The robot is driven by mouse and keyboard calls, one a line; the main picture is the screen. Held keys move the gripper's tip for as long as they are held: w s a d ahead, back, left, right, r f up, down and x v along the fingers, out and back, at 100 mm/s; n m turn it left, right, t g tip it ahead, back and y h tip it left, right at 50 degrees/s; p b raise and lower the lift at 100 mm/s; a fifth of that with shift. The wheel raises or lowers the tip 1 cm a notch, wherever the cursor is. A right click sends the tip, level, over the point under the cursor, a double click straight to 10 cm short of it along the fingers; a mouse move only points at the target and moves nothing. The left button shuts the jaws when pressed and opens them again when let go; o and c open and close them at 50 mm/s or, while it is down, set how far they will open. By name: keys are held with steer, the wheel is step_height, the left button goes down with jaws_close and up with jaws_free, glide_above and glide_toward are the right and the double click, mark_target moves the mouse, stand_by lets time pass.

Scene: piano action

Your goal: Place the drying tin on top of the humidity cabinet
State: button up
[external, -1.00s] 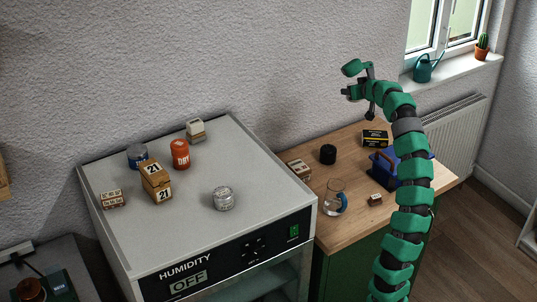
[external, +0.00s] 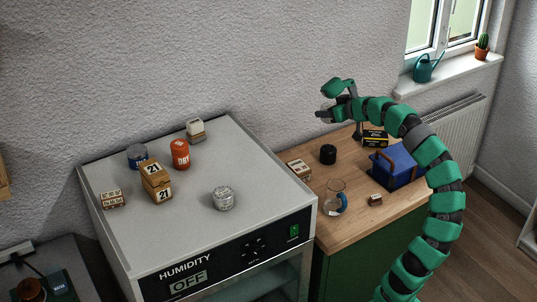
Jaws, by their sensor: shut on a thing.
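The humidity cabinet (external: 245,185) is a large grey box with a flat top, and its front panel reads HUMIDITY and OFF. An orange tin (external: 181,154) with a white-lettered label, possibly the drying tin, stands upright on its top. The lettering is too small to read surely. A blue tin (external: 138,156) and a silver tin (external: 223,198) also stand there. My gripper (external: 328,116) is in the air above the back of the wooden bench, right of the cabinet. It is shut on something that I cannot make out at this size.
The cabinet top also holds a tan box marked 21 (external: 157,183), a small block (external: 112,199) and a pale item (external: 195,130). The bench (external: 320,234) holds a black cylinder (external: 328,154), a glass jug (external: 335,198) and a blue toolbox (external: 396,167).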

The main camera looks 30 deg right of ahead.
steer(key=s+a+n+g+y+p, duration=0.1)
steer(key=s+a+n+y+p, duration=0.25)
steer(key=s+a, duration=0.75)
steer(key=s+a+n+g+y+p, duration=0.2)
steer(key=s+a+n+y+p, duration=0.15)
steer(key=s+a, duration=0.8)
steer(key=p, duration=0.2)
glide_above(256, 186)
steer(key=shift+h, duration=0.3)
step_height(256, 186, down, 7)
steer(key=shift+s, duration=0.1)
steer(key=shift+f, duration=1.75)
steer(key=shift+f, duration=0.1)
steer(key=o, duration=1)
